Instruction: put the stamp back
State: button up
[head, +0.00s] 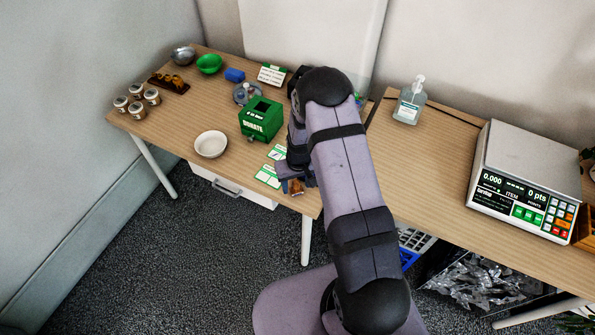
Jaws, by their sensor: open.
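My gripper (292,176) is low over the front right part of the left table, near the green-and-white cards (268,177). It is open. A small brown and orange piece (295,187) shows right at its fingers; it may be the stamp, but it is too small and covered to be sure. I cannot tell whether the fingers touch it. A round grey stand (241,96) with small things on it is behind the green donate box (262,119). My arm hides part of the table to the right of the box.
A white bowl (211,144), green bowl (209,63), metal bowl (183,55), blue block (235,75), sign (272,74), jars (137,109) and dark wooden holder (169,83) stand on the left table. A sanitizer bottle (409,103) and scale (526,178) stand on the right table.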

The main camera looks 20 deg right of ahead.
aim_at(298, 185)
jog(key=r+b, duration=0.1)
jog(key=r, duration=0.2)
jog(key=r+b, duration=0.1)
jog(key=r, duration=0.2)
jog(key=s+r+b, duration=0.1)
jog(key=r, duration=0.3)
jog(key=s+a+r, duration=0.1)
jog(key=s+r, duration=0.2)
jog(key=s, duration=0.4)
jog(key=s+a+r+g, duration=0.1)
jog(key=s+r, duration=0.2)
jog(key=s, duration=0.4)
jog(key=s+a+r, duration=0.1)
jog(key=s+r, duration=0.3)
jog(key=s, duration=0.3)
jog(key=shift+s, duration=0.15)
jog(key=shift+a, duration=0.1)
notch_tip(298, 185, down, 27)
jog(key=b, duration=2.7)
jog(key=shift+r, duration=0.15)
